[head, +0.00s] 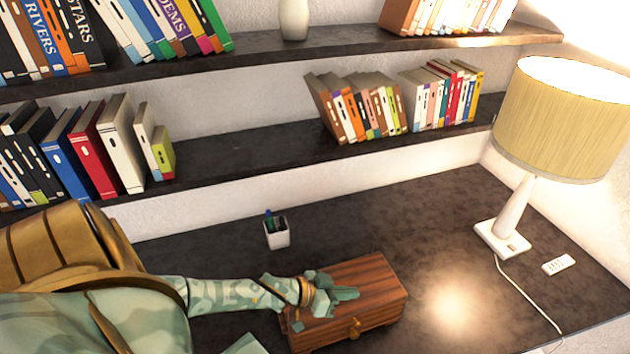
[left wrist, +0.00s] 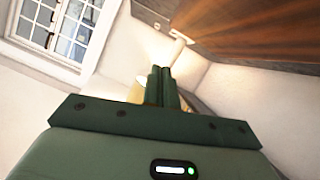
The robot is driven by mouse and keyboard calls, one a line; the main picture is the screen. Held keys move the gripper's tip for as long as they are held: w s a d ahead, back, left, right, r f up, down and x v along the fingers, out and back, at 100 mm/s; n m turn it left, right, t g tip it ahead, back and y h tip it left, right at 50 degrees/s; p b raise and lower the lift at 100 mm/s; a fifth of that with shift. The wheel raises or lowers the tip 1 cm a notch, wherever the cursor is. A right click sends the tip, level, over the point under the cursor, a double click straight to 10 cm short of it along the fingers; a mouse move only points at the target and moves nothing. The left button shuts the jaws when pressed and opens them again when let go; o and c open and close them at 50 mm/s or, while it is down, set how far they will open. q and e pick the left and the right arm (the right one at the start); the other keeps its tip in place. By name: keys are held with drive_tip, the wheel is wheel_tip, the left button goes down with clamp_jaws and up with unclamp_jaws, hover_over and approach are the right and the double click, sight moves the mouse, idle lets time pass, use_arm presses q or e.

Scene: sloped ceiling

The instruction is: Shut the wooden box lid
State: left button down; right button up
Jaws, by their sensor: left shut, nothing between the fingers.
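The wooden box (head: 378,315) stands on the dark desk, with a small brass-coloured latch (head: 354,327) on its front. Its striped lid (head: 365,273) lies down flat over the box, and I see no clear gap along the front edge. My left gripper (head: 346,294) is shut and empty. It lies over the top of the lid and hides part of its left side; I cannot tell whether it touches. In the left wrist view the shut fingers (left wrist: 163,86) show with striped wood, likely the lid (left wrist: 255,28), at upper right. My right gripper is not in view.
A white pen cup (head: 276,235) stands behind the box. A lamp (head: 507,232) with its cord and a white remote (head: 558,264) are at the right. Shelves of books (head: 375,108) line the wall above. The desk between box and lamp is clear.

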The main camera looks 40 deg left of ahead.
use_arm(q)
drive_tip(key=s+d+f+m+y+b, duration=0.2)
drive_tip(key=d+f+b, duration=0.2)
drive_tip(key=f, duration=0.5)
drive_tip(key=shift+m+t+b, duration=0.3)
drive_tip(key=shift+m+t, duration=0.1)
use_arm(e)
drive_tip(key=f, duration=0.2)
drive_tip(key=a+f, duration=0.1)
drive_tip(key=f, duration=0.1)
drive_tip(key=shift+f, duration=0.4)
use_arm(q)
drive_tip(key=shift+f, duration=0.2)
drive_tip(key=shift+r, duration=0.1)
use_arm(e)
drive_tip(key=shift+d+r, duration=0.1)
use_arm(q)
drive_tip(key=s+a+r+p, duration=0.2)
drive_tip(key=s+r+p, duration=0.2)
drive_tip(key=s+r, duration=0.3)
drive_tip(key=shift+v, duration=0.75)
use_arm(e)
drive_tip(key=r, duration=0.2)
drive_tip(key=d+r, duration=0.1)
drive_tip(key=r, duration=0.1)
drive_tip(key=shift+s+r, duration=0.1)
